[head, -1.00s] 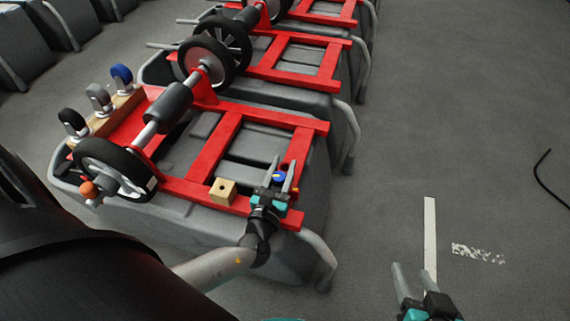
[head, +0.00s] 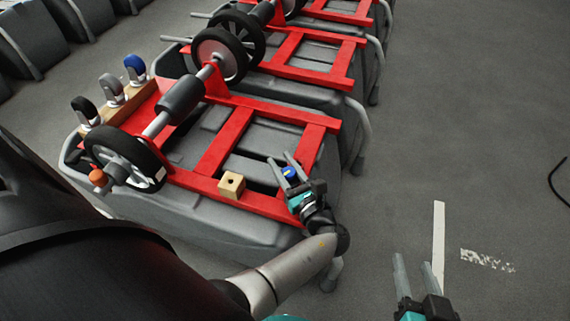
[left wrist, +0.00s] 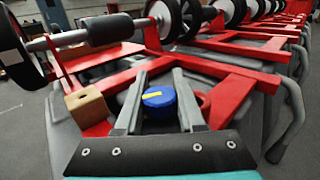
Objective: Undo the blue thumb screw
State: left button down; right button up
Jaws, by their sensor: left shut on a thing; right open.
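The blue thumb screw (head: 290,173) sits at the near right corner of the red frame (head: 220,145), on top of a grey tank. In the left wrist view the blue thumb screw (left wrist: 158,97) shows a round blue head with a yellow mark. My left gripper (head: 280,158) is shut on it, with one finger on each side of its head. The screw's shaft is hidden. My right gripper (head: 417,268) is open and empty over the floor at the lower right.
A wooden block with a hole (head: 231,185) stands on the frame left of the screw. More red-framed tanks stand behind.

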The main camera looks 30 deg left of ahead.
pick_arm(q)
jog(key=shift+s+f+n+g+y, duration=0.2)
jog(key=shift+n+g+y, duration=0.1)
jog(key=shift+n+g, duration=0.3)
pick_arm(e)
jog(key=shift+a+r+t, duration=0.15)
jog(key=shift+a+t, duration=0.2)
jog(key=shift+t, duration=0.05)
pick_arm(q)
jog(key=c, duration=0.8)
grip_release()
jog(key=o, duration=0.3)
jog(key=shift+r, duration=0.15)
